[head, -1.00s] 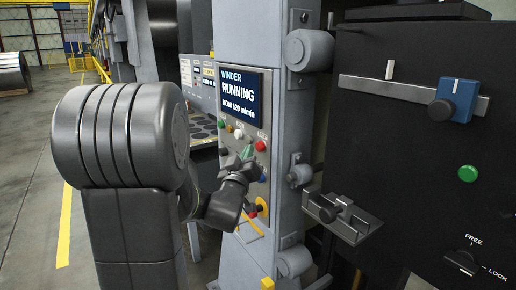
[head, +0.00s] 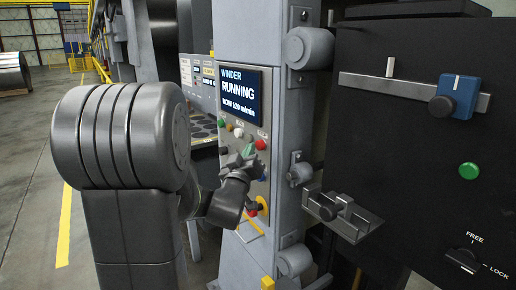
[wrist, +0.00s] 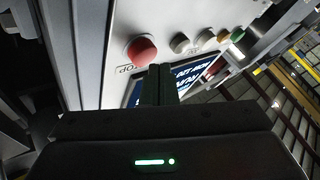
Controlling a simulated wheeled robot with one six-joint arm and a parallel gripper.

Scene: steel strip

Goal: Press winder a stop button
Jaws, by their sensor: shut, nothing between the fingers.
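The winder panel's red stop button (head: 260,145) is a round dome below the right part of the display. In the wrist view the red button (wrist: 141,50) stands out from the pale panel, with a STOP label beside it. My gripper (head: 249,152) is shut and empty, just below the red button in the head view. In the wrist view its closed fingertips (wrist: 160,70) are close to the button's lower right and appear apart from it. The display (head: 240,94) reads WINDER RUNNING; in the wrist view my fingers partly cover the display (wrist: 195,82).
A white button (head: 239,132) and a green button (head: 221,124) sit left of the red one. A red emergency knob on a yellow base (head: 262,205) is below my gripper. To the right is a dark machine face with a blue clamp (head: 456,98) and a green button (head: 469,171).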

